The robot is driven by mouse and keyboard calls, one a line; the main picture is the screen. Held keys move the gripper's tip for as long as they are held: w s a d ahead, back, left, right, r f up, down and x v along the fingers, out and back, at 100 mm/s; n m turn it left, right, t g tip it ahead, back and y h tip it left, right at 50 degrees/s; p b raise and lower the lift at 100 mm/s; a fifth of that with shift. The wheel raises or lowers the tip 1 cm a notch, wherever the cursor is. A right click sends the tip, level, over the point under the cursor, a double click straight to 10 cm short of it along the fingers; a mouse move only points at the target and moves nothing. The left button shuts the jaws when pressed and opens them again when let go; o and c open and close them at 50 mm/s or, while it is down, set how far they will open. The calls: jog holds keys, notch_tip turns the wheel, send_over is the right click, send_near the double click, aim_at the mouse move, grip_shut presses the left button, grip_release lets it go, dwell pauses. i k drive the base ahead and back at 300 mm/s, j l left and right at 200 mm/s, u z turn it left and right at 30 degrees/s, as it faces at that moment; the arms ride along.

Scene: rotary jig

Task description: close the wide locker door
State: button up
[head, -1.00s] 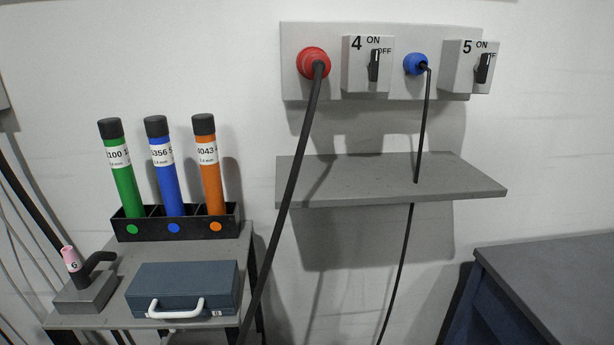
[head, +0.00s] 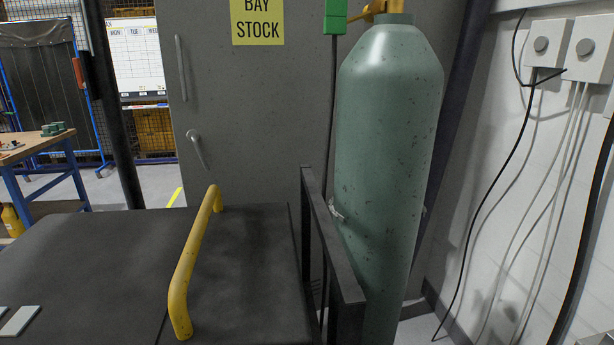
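A tall grey locker (head: 262,110) with a yellow "BAY STOCK" label (head: 257,20) stands behind the gas cylinder in the head view. A long vertical handle (head: 181,68) and a short lever handle (head: 197,149) are on its left part. I cannot tell whether this is the wide locker, or whether its door is open or shut. Its top is out of frame, and the cylinder and the dark unit hide its right and lower parts. My gripper is not in view.
A green gas cylinder (head: 388,140) stands right of a dark unit (head: 245,270) with a yellow bar handle (head: 190,265). Cables (head: 500,200) hang along the right wall. A blue-legged workbench (head: 45,150) is at far left. Some floor (head: 150,185) shows behind the unit.

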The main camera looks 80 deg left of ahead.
aim_at(251, 79)
jog(key=u, duration=4)
jog(key=i+j+u, duration=0.25)
jog(key=j, duration=0.25)
jog(key=j+u, duration=0.3)
jog(key=j, duration=0.2)
jog(key=i+j+u, duration=0.5)
jog(key=j, duration=0.25)
jog(key=i+j+z, duration=0.1)
jog(key=i, duration=0.35)
jog(key=i+j+z, duration=0.1)
jog(key=i+j, duration=0.2)
jog(key=i, duration=0.15)
jog(key=i+l+z, duration=0.15)
jog(key=i+z, duration=0.6)
jog(key=z, duration=0.2)
jog(key=i+j+z, duration=0.1)
jog(key=i+z, duration=0.85)
jog(key=i+j+z, duration=0.95)
jog(key=i+l, duration=0.1)
